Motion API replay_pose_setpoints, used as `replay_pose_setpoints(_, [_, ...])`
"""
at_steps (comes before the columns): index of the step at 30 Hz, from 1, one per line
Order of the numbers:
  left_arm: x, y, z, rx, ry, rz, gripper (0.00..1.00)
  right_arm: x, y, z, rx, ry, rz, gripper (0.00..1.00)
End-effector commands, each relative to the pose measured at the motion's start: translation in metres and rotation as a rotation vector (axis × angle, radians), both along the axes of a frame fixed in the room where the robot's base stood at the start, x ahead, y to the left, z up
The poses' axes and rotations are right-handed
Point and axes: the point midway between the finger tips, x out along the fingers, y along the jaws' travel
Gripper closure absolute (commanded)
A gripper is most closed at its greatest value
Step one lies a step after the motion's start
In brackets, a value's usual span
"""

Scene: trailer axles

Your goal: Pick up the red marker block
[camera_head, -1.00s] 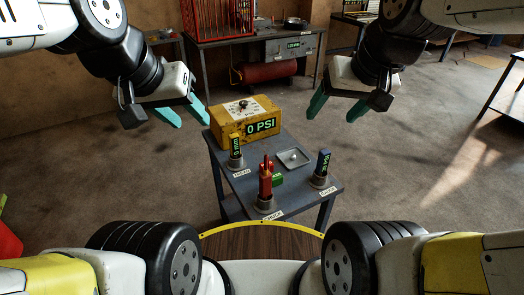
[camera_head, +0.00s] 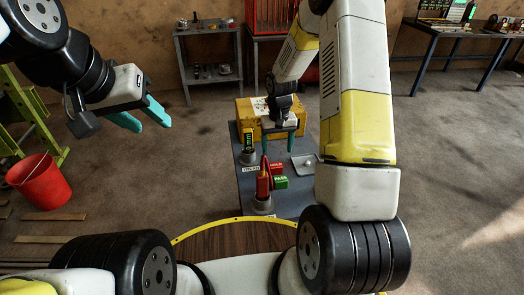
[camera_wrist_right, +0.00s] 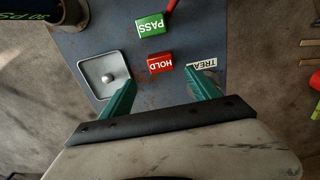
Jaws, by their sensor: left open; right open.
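The red marker block, labelled HOLD (camera_head: 277,167), lies on the small grey table (camera_head: 246,190) behind the green PASS block (camera_head: 281,183). The right wrist view shows the red block (camera_wrist_right: 160,64) and the green block (camera_wrist_right: 151,25) clearly. My right gripper (camera_head: 279,144) is open above the table, pointing down. In the wrist view its teal fingertips (camera_wrist_right: 161,82) are spread wider than the red block, which lies just beyond them, between their lines and untouched. My left gripper (camera_head: 151,119) is open and empty in the air, left of the table.
A metal tray with a knob (camera_wrist_right: 103,76) lies beside the red block. The yellow box (camera_head: 250,108) is at the back. A red bucket (camera_head: 40,180) stands on the floor at left.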

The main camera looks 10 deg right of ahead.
Motion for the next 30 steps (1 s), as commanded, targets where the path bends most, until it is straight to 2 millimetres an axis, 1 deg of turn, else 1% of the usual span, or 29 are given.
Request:
replay_pose_setpoints(1, [0.000, 0.000, 0.000, 0.000, 0.000, 0.000, 0.55, 0.000, 0.000, -0.007, 0.000, 0.006, 0.001, 0.29])
replay_pose_setpoints(11, [0.000, 0.000, 0.000, 0.000, 0.000, 0.000, 0.55, -0.001, 0.000, -0.043, 0.000, 0.011, 0.001, 0.29])
replay_pose_setpoints(15, [0.000, 0.000, 0.000, 0.000, 0.000, 0.000, 0.55, -0.006, 0.000, -0.064, 0.000, 0.013, 0.000, 0.29])
replay_pose_setpoints(18, [0.000, 0.000, 0.000, 0.000, 0.000, 0.000, 0.55, -0.005, 0.000, -0.078, 0.000, 0.011, 0.001, 0.29])
replay_pose_setpoints(22, [0.000, 0.000, 0.000, 0.000, 0.000, 0.000, 0.55, -0.004, 0.000, -0.086, 0.000, 0.008, 0.000, 0.29])
replay_pose_setpoints(28, [0.000, 0.000, 0.000, 0.000, 0.000, 0.000, 0.55, -0.004, 0.000, -0.086, 0.000, 0.007, 0.000, 0.29])
replay_pose_setpoints(29, [0.000, 0.000, 0.000, 0.000, 0.000, 0.000, 0.55, -0.004, 0.000, -0.086, 0.000, 0.007, 0.000, 0.31])
replay_pose_setpoints(30, [0.000, 0.000, 0.000, 0.000, 0.000, 0.000, 0.55, -0.004, 0.000, -0.086, 0.000, 0.007, 0.000, 0.39])
